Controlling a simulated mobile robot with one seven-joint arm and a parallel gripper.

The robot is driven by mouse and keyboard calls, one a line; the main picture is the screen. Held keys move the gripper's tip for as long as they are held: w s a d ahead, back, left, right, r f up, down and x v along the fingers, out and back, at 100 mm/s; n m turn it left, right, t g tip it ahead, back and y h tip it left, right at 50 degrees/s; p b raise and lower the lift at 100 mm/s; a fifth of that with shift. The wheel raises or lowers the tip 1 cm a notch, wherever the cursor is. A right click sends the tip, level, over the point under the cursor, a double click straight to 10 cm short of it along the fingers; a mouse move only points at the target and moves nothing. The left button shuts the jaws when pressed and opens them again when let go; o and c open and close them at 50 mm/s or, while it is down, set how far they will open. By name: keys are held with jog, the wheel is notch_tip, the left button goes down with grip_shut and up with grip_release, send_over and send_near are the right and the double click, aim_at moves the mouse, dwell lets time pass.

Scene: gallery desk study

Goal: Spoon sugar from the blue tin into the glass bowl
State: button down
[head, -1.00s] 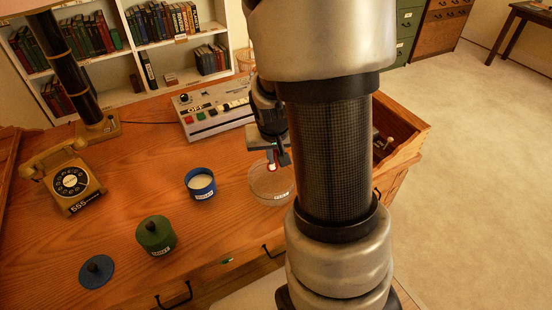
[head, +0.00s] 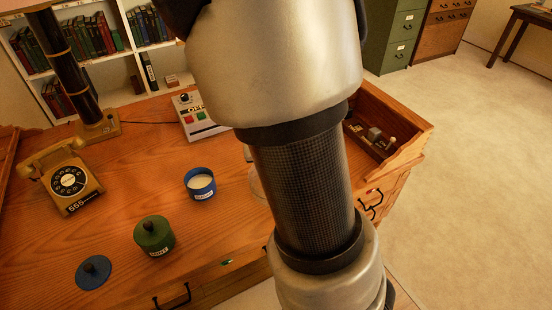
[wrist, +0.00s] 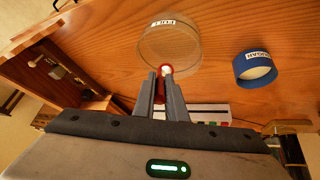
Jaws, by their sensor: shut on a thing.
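The blue tin (head: 201,187) stands open on the desk with white sugar in it; it also shows at the right of the wrist view (wrist: 241,69). The clear glass bowl (wrist: 170,45) is at the top middle of the wrist view. In the head view my arm hides most of it, leaving a sliver of its left side (head: 255,183). My gripper (wrist: 160,78) is shut on a small red spoon (wrist: 162,90), with white at its tip. The tip overlaps the bowl's near rim in the wrist view; its height above it is unclear. The head view hides my gripper.
A green lidded tin (head: 154,237) and a blue lid (head: 94,272) lie left of the blue tin. A phone (head: 68,180) is farther left. A switch box (head: 197,118) stands behind. A wooden compartment (head: 392,132) with small items is at the right.

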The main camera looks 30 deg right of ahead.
jog(key=shift+s+a, duration=0.15)
jog(key=shift+f+t+h, duration=0.2)
jog(key=shift+t+h, duration=0.1)
jog(key=shift+t, duration=0.1)
jog(key=shift+a+f+b, duration=0.15)
jog(key=shift+b, duration=1.5)
jog(key=shift+s+b, duration=0.15)
jog(key=shift+b, duration=0.25)
